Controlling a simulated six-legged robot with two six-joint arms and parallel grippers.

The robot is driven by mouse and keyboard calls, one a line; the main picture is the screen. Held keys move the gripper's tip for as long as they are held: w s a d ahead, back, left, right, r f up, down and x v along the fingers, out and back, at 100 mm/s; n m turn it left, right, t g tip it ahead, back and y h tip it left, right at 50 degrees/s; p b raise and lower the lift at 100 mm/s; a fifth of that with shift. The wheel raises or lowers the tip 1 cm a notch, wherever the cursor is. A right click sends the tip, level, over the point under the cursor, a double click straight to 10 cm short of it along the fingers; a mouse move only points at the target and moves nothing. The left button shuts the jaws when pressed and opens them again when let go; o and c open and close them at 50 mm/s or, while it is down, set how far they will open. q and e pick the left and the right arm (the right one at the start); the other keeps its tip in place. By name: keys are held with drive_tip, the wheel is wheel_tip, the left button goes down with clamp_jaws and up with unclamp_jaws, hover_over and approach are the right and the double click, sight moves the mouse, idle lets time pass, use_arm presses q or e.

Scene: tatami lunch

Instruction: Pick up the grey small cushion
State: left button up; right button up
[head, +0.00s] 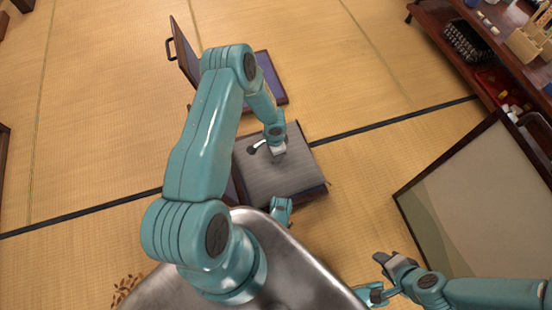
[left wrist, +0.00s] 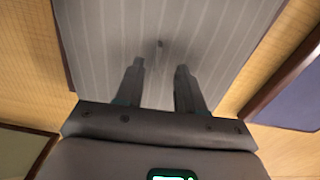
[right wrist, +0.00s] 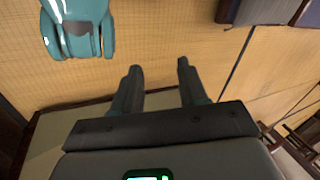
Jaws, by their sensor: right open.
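The grey small cushion (head: 302,165), flat and finely striped, lies on a low dark wooden piece (head: 313,196) on the tatami. It fills the top of the left wrist view (left wrist: 110,30), with a small dark mark near its middle. My left gripper (head: 268,149) is over the cushion, pointing down at it. Its fingers (left wrist: 159,68) are apart with only cushion surface showing between them; whether the tips touch it I cannot tell. My right gripper (head: 383,259) is open and empty, low at the right over the mat. A corner of the cushion shows in the right wrist view (right wrist: 265,10).
A low seat with a blue-purple pad (head: 269,80) and raised back stands just behind the cushion. A dark-framed beige panel (head: 485,205) is at the right. A wooden shelf (head: 437,30) with a dark basket (head: 470,40) is at the upper right. Tatami at the left is clear.

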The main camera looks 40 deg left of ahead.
use_arm(q)
wheel_tip(320, 180, down, 5)
drive_tip(key=shift+w+d+r+b, duration=0.1)
drive_tip(key=shift+w+d+b, duration=0.05)
drive_tip(key=shift+b, duration=1.1)
drive_tip(key=shift+r, duration=0.1)
use_arm(e)
drive_tip(key=w+f, duration=0.2)
drive_tip(key=shift+d+f+t, duration=0.2)
drive_tip(key=shift+f+t, duration=0.2)
use_arm(q)
drive_tip(key=shift+c, duration=0.3)
clamp_jaws()
